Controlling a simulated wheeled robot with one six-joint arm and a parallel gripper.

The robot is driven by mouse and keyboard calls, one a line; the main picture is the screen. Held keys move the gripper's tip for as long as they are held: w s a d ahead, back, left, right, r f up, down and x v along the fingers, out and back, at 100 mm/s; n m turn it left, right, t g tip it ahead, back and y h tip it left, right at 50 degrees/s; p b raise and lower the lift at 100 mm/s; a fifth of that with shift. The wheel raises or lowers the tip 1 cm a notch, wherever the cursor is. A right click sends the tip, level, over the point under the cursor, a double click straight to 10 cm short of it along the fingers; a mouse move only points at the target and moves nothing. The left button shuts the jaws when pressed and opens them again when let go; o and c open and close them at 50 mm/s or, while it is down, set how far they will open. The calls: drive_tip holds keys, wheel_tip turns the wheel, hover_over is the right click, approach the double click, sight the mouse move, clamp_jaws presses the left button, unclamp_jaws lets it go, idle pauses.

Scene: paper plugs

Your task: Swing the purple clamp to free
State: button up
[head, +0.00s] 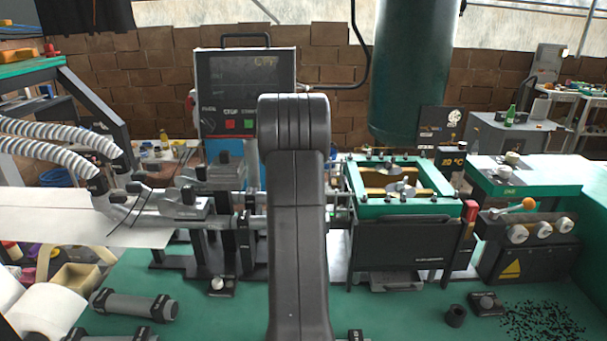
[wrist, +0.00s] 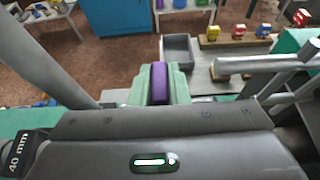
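In the wrist view a purple block (wrist: 159,84), which looks like the handle of the purple clamp, stands between the pale green fingers of my gripper (wrist: 160,88). The fingers lie against both of its sides, with no gap showing. The clamp's lower part and pivot are hidden by the grey gripper body. In the head view my dark arm covers the middle of the bench, and neither my gripper nor the purple clamp shows there.
In the head view a green-framed unit (head: 405,222) stands right of my arm, and a grey shaft with clamps (head: 185,205) lies left. A control panel (head: 246,90) stands behind. Grey rails (wrist: 285,70) and a grey bin (wrist: 181,51) show in the wrist view.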

clamp_jaws()
drive_tip(key=shift+r+m+h+p, duration=0.2)
drive_tip(key=shift+m+h+p, duration=0.25)
drive_tip(key=shift+p, duration=0.75)
drive_tip(key=shift+m+h+p, duration=0.25)
drive_tip(key=shift+h+p, duration=0.1)
drive_tip(key=shift+p, duration=0.15)
drive_tip(key=m+h+p, duration=0.1)
drive_tip(key=p, duration=0.1)
drive_tip(key=shift+m+g+h+p, duration=0.3)
drive_tip(key=shift+h+p, duration=0.05)
drive_tip(key=shift+h, duration=0.05)
drive_tip(key=shift+f+m+g+h+p, duration=0.2)
drive_tip(key=shift+m+g+h+p, duration=0.25)
drive_tip(key=shift+m+h, duration=0.7)
drive_tip(key=shift+m+g+h+b, duration=0.3)
drive_tip(key=shift+m+g+h, duration=0.35)
drive_tip(key=shift+m+h, duration=0.45)
